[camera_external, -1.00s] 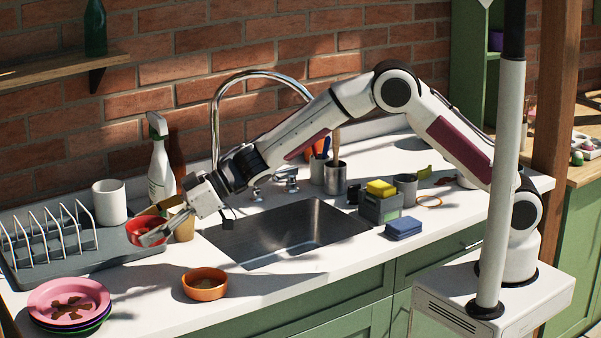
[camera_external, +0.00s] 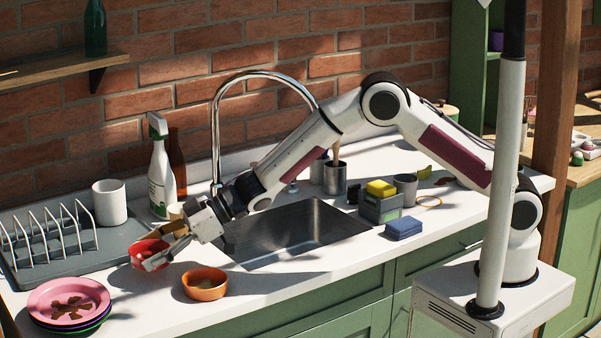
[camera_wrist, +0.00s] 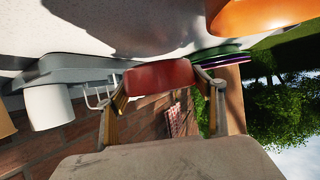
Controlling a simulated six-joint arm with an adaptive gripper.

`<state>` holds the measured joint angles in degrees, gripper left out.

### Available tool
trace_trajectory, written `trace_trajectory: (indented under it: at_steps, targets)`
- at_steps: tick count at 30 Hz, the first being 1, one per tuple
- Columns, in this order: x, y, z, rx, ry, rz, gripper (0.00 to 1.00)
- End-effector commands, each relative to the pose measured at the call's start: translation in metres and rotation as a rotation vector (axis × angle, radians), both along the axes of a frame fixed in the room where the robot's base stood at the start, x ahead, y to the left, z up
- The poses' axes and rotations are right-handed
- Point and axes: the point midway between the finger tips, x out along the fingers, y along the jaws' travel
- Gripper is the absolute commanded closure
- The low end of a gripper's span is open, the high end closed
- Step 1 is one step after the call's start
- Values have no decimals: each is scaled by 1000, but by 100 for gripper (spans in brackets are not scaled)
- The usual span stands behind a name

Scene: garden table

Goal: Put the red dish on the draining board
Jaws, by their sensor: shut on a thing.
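The red dish (camera_external: 142,256) is between the fingers of my gripper (camera_external: 158,250), which is shut on it, at the front right corner of the draining board in the external view. In the wrist view the red dish (camera_wrist: 160,76) sits between the two fingertips of my gripper (camera_wrist: 163,88). The draining board (camera_external: 88,262) is grey and carries a wire plate rack at the left. It also shows in the wrist view (camera_wrist: 75,76). I cannot tell whether the dish touches the board or hangs above it.
An orange bowl (camera_external: 205,284) stands right beside the gripper at the front. A stack of plates (camera_external: 68,300), pink on top, is at front left. A white mug (camera_external: 109,202) and a spray bottle (camera_external: 161,180) stand behind. The sink (camera_external: 290,230) is to the right.

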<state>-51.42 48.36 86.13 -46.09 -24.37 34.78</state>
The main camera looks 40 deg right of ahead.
Motion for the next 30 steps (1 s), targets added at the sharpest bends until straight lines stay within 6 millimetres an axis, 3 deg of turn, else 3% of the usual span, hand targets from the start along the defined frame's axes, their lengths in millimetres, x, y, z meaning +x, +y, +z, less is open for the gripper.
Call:
trace_trajectory:
  at_steps: [9, 25, 26, 27, 30]
  targets:
    - [0, 0, -30, -1, 0, 0, 56]
    - [0, 0, -36, 0, 0, 0, 56]
    - [0, 0, -36, 0, 0, 0, 24]
    - [0, 0, -36, 0, 0, 0, 15]
    - [0, 0, -36, 0, 0, 0, 15]
